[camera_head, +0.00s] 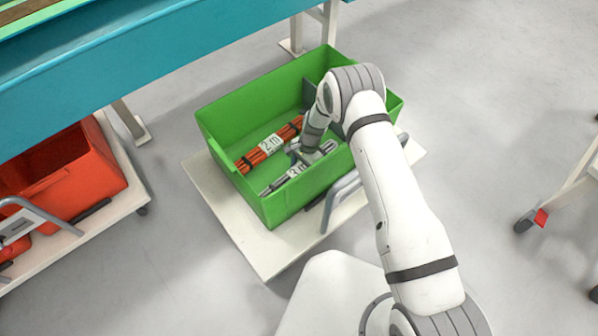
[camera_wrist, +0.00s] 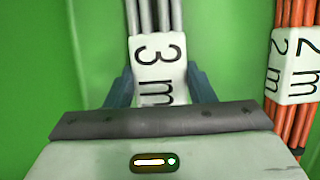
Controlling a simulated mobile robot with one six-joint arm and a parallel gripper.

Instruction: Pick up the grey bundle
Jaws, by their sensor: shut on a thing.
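The grey bundle (camera_head: 276,186) lies in the green crate (camera_head: 232,116), toward its near side, with a white label that reads "3 m" in the wrist view (camera_wrist: 157,62). My gripper (camera_head: 305,152) reaches down into the crate and is shut on the grey bundle at its label. In the wrist view, the blue-grey fingers (camera_wrist: 157,88) stand on both sides of the label. The lower part of the bundle is hidden behind the gripper body. I cannot tell whether the bundle touches the crate floor.
An orange bundle (camera_head: 269,147) labelled "2 m" lies beside the grey one in the crate. The crate stands on a pale cart (camera_head: 238,232) with a grey handle. A red crate (camera_head: 85,175) is at the left, below a teal-edged bench (camera_head: 130,55). Floor at the right is mostly clear.

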